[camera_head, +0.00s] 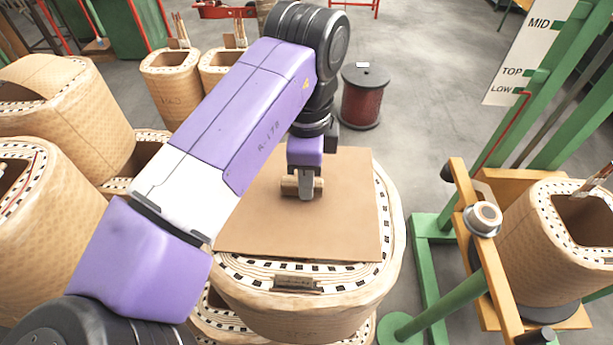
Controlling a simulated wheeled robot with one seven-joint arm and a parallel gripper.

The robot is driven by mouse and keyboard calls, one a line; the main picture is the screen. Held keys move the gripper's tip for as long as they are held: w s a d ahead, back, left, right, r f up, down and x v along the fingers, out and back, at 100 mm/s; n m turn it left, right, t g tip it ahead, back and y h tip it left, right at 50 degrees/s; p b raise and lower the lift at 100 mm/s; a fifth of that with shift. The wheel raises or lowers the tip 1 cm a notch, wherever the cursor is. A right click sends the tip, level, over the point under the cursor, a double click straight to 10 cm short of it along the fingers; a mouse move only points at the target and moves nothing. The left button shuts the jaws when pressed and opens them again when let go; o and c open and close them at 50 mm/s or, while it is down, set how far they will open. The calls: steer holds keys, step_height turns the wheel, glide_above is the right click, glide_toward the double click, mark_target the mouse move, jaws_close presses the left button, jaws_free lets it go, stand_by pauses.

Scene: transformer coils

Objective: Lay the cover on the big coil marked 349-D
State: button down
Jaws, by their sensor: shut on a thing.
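The cover is a flat brown square board (342,215) with a small block-like handle (318,184) near its middle. My gripper (304,187) is shut on the handle. The board is over the top of a big tan coil (300,305) in the middle of the view. The coil's slotted top rim shows along the front and right of the board. I cannot tell whether the board touches the rim or hovers just above it. Writing on this coil's front is too faint to read. My arm hides the board's left part.
Several other tan coils stand at the left, such as a large one (75,105) and a small one (172,88). A dark red wire spool (362,98) stands behind. A green and orange stand (470,235) with another coil (545,240) is at the right. Grey floor is free at the back right.

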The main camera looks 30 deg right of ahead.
steer(key=shift+f, duration=0.25)
steer(key=c, duration=1.2)
jaws_free()
steer(key=shift+r, duration=0.1)
step_height(320, 180, up, 8)
steer(key=shift+f+b, duration=0.15)
steer(key=shift+b, duration=0.25)
steer(key=shift+s, duration=0.1)
